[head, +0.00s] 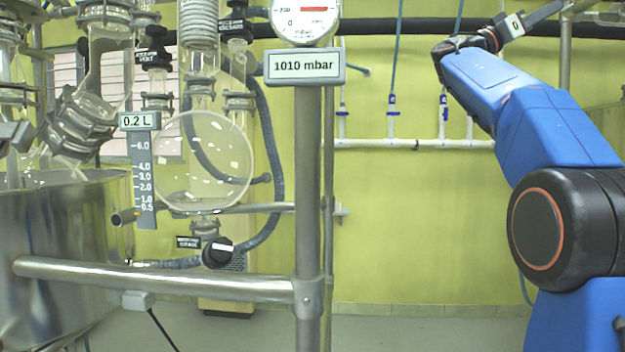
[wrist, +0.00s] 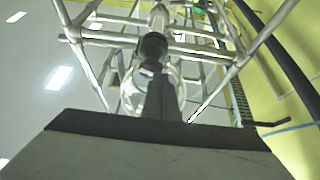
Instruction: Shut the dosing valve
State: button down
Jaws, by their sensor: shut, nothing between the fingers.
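No label that I can read names the dosing valve, so I cannot say for sure which part it is. In the wrist view a dark round knob or cap (wrist: 152,46) sits on a clear glass vessel (wrist: 130,92), just beyond my fingertips. My gripper (wrist: 160,78) shows there as one dark, closed shape with nothing held, in front of the glass. I cannot tell whether it touches the knob.
In the head view a round glass receiver (head: 204,162) hangs at left centre, with a black drain knob (head: 218,252) below it. A steel vessel (head: 70,255), metal rails (head: 160,280) and a gauge post (head: 308,180) stand nearby. Steel frame tubes (wrist: 85,35) surround the glass in the wrist view.

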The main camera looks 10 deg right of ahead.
jog(key=shift+w+a, duration=0.1)
jog(key=shift+a, duration=0.25)
jog(key=s+d, duration=0.5)
jog(key=shift+r, duration=0.25)
dwell(0.6)
jog(key=shift+w+r, duration=0.1)
dwell(0.7)
jog(key=shift+w+d, duration=0.25)
jog(key=shift+w, duration=0.7)
